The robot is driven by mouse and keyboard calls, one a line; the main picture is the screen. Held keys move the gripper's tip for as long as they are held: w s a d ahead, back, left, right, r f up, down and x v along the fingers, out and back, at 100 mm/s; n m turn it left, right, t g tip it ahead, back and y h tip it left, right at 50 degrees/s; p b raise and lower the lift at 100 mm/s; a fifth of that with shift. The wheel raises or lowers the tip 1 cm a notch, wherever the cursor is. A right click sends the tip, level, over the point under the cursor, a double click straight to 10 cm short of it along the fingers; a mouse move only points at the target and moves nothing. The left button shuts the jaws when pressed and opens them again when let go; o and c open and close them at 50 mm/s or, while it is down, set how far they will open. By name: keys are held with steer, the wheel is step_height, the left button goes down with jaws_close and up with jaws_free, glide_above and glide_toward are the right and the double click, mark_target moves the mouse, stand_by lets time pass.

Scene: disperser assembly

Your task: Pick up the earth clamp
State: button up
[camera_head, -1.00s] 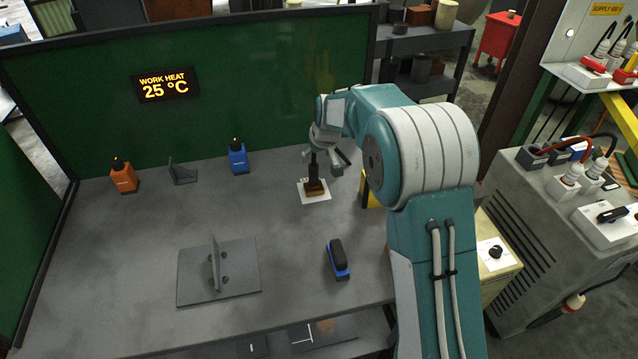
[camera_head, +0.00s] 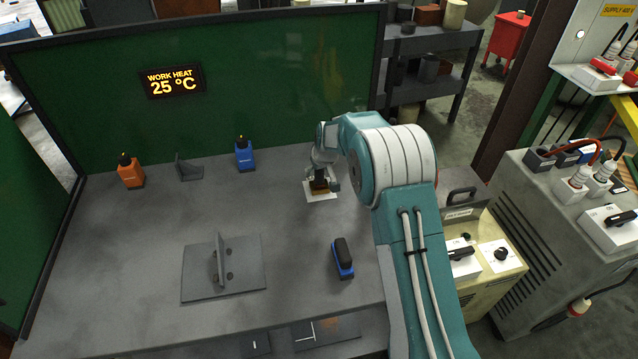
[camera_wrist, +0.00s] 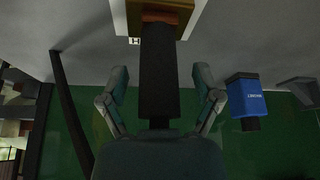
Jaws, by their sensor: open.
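The earth clamp (camera_head: 319,187), with a brass-brown base and a dark upright handle, stands on a white pad (camera_head: 327,197) near the back right of the bench. My gripper (camera_head: 321,179) is low over it and hides much of it in the head view. In the wrist view, the clamp's dark handle (camera_wrist: 160,60) runs between my two open fingers (camera_wrist: 160,78). A gap shows on each side of the handle, so the fingers look apart from it. The brass base is at the top of that picture.
A blue-and-black tool (camera_head: 343,258) lies nearer the front. A plate with an upright fin (camera_head: 250,280) lies left of it. The bench between them is clear.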

jaws_close()
steer(key=shift+r, duration=0.1)
